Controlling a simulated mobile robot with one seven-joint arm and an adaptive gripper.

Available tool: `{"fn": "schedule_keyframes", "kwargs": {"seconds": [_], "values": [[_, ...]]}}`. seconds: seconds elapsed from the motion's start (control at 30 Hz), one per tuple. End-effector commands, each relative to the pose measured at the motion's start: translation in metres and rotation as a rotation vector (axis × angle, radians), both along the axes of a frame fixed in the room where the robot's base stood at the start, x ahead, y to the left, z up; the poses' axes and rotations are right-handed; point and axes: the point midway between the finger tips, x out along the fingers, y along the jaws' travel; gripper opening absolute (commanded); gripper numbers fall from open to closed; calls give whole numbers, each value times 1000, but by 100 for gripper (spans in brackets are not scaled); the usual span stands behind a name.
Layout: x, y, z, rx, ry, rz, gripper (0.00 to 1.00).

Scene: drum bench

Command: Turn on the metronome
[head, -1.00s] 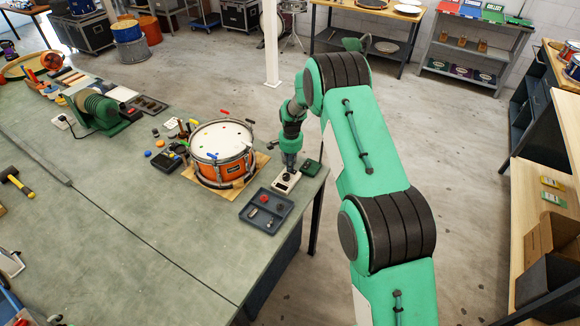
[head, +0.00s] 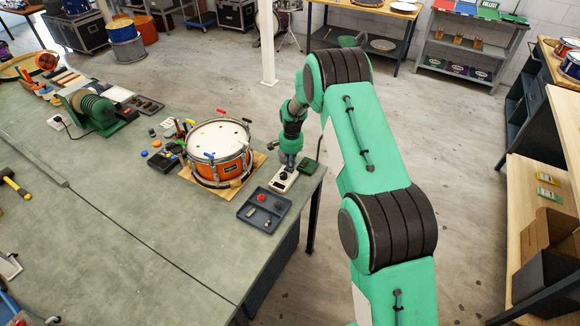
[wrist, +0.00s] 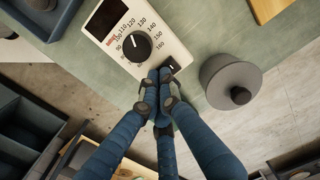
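The metronome (head: 284,181) is a small pale box near the right edge of the bench. In the wrist view the metronome (wrist: 165,28) shows a black dial, printed numbers, a dark display and a small black switch (wrist: 172,66) at its lower edge. My gripper (wrist: 160,78) has its blue fingers drawn together, with nothing visible between them. The fingertips are at the metronome's lower edge, right beside the switch; I cannot tell whether they touch it. In the head view my gripper (head: 288,166) points down over the metronome's far end.
An orange snare drum (head: 219,152) on a wooden board stands left of the metronome. A blue-grey tray (head: 247,214) with small parts lies in front.

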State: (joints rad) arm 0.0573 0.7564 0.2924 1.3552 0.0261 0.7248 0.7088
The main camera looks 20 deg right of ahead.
Motion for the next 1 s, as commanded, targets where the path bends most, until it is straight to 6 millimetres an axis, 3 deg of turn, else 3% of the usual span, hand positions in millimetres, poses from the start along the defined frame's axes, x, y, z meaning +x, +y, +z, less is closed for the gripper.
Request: {"fn": "schedule_keyframes", "kwargs": {"seconds": [0.17,0.7,1.0], "values": [[-3,0,15,0,4,0,0],[0,-1,109,0,-7,0,0],[0,-1,137,0,-7,0,0]]}}
